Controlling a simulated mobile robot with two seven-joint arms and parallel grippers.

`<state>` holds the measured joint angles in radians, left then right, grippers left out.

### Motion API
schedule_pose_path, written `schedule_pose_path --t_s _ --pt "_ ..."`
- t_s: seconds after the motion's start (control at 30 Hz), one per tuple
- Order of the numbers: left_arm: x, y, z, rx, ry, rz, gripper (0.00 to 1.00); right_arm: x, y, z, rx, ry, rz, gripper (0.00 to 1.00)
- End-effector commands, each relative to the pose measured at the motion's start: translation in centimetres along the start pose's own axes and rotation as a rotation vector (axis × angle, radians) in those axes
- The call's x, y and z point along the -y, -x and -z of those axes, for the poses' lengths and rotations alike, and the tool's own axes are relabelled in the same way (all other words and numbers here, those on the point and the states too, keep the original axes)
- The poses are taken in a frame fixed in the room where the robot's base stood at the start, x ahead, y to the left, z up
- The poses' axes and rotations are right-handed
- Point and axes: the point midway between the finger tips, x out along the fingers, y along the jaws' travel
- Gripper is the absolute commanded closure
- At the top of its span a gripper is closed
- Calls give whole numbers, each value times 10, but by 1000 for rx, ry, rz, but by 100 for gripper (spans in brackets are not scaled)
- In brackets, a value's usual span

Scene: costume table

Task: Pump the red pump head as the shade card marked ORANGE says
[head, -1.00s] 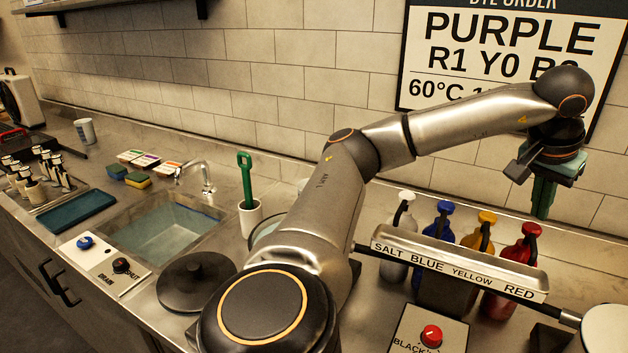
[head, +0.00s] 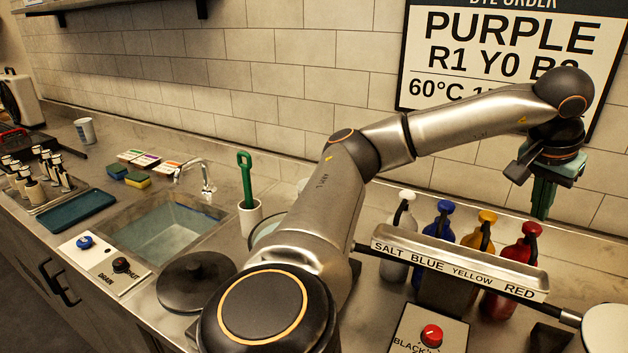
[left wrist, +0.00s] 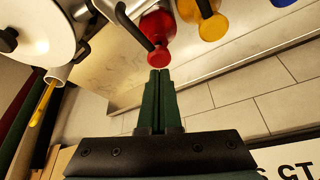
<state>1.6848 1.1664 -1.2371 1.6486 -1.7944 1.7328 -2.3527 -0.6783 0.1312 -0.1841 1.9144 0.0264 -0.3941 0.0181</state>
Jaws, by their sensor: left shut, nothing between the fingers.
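The red bottle (head: 512,270) stands at the right end of the bottle row, behind the label rack; its red pump head (head: 531,229) is on top. The red pump head also shows in the left wrist view (left wrist: 158,57), just beyond my fingertips. My left gripper (head: 541,213) is shut and empty, pointing down above and slightly right of the red pump head. A small gap seems to remain; contact is not clear. Several small shade cards (head: 147,160) lie behind the sink, too small to read, so I cannot tell which is marked ORANGE. My right gripper is not in view.
Yellow (head: 487,218), blue (head: 445,207) and white (head: 406,197) pump heads stand left of the red one. The label rack (head: 460,268) runs in front. A wall sign (head: 510,50) reads PURPLE. A round white lid (head: 608,328) is at the lower right.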

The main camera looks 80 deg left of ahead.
Motion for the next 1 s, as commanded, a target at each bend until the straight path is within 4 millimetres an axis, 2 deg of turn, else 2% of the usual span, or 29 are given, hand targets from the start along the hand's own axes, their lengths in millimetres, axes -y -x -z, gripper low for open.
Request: schedule_pose_path --t_s 0.77,1.0 --pt "0 -28 -12 4 0 2 100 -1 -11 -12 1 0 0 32" --pt "0 -28 -12 7 -1 3 100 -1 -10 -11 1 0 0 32"
